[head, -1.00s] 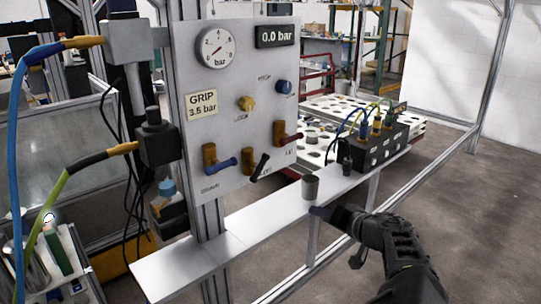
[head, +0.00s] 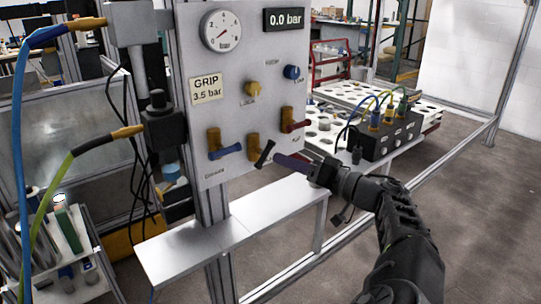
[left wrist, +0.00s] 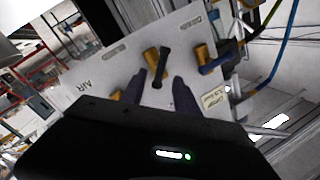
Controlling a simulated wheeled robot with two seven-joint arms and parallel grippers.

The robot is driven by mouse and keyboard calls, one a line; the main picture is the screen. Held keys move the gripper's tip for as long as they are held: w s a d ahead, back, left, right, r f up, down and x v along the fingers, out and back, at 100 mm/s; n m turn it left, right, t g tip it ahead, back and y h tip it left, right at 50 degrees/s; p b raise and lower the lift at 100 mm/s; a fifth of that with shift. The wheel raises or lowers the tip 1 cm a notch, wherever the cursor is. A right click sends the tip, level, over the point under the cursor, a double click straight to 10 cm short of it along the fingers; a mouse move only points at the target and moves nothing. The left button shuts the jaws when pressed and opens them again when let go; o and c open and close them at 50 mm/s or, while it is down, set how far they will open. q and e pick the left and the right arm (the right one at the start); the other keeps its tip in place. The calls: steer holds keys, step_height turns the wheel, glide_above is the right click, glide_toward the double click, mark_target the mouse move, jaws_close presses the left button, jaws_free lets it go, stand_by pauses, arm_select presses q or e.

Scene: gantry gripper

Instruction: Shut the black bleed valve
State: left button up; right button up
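The black bleed valve has a brass body (head: 254,144) and a black lever (head: 265,154) low on the grey panel, between the blue-lever and red-lever valves. In the left wrist view the black lever (left wrist: 161,68) lies ahead of and between the fingertips. My left gripper (head: 281,161) is just right of the lever in the head view; in the left wrist view its two dark fingers (left wrist: 157,88) are apart with nothing gripped. Whether a finger touches the lever, I cannot tell. My right gripper is not in view.
The blue-lever valve (head: 225,151) and red-lever valve (head: 292,124) flank the black one closely. Above are a yellow knob (head: 253,88), a blue knob (head: 292,72), a gauge (head: 221,31) and a 0.0 bar display (head: 284,18). A metal shelf (head: 250,222) runs below; a black connector block (head: 384,138) stands right.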

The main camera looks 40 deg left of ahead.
mark_target(264, 154)
arm_select(q)
steer(key=a, duration=0.5)
steer(key=shift+w+a+p, duration=0.1)
steer(key=shift+a+p, duration=0.2)
steer(key=shift+p, duration=0.05)
steer(key=shift+c, duration=0.6)
jaws_close()
